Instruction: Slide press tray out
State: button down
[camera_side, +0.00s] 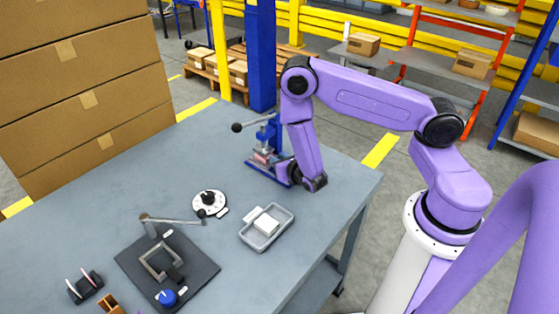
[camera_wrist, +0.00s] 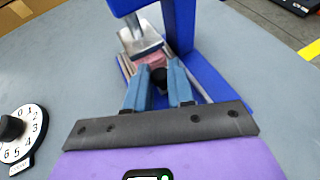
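The blue press (camera_side: 268,135) stands at the far right part of the table, with a lever ending in a black ball. The press tray (camera_wrist: 126,62) lies in the press base, with a pink block (camera_wrist: 152,58) on it under the grey press head (camera_wrist: 138,38). A round black knob (camera_wrist: 158,77) is at the tray's front. My gripper (camera_wrist: 158,82) has one blue finger on each side of this knob, and I see no clear gap, so it looks shut on it. In the side view my gripper (camera_side: 290,178) is low beside the press, and its fingers are mostly hidden.
A numbered dial (camera_side: 208,203) lies left of the press; it also shows in the wrist view (camera_wrist: 22,130). A grey tray (camera_side: 246,240) with white boxes stands in front. A black mat (camera_side: 195,288) with a clamp fixture is nearer. Large cartons (camera_side: 85,85) stand behind the table.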

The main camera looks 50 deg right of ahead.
jog(key=s, duration=0.8)
jog(key=shift+s+a+f, duration=0.1)
jog(key=shift+s+f, duration=0.05)
jog(key=shift+s, duration=0.35)
jog(key=c, duration=1.3)
grip_release()
jog(key=shift+s+a+r, duration=0.2)
jog(key=shift+s+r, duration=0.1)
jog(key=shift+s, duration=0.15)
jog(key=shift+v, duration=3.15)
jog(key=shift+d, duration=0.1)
jog(key=shift+r, duration=0.1)
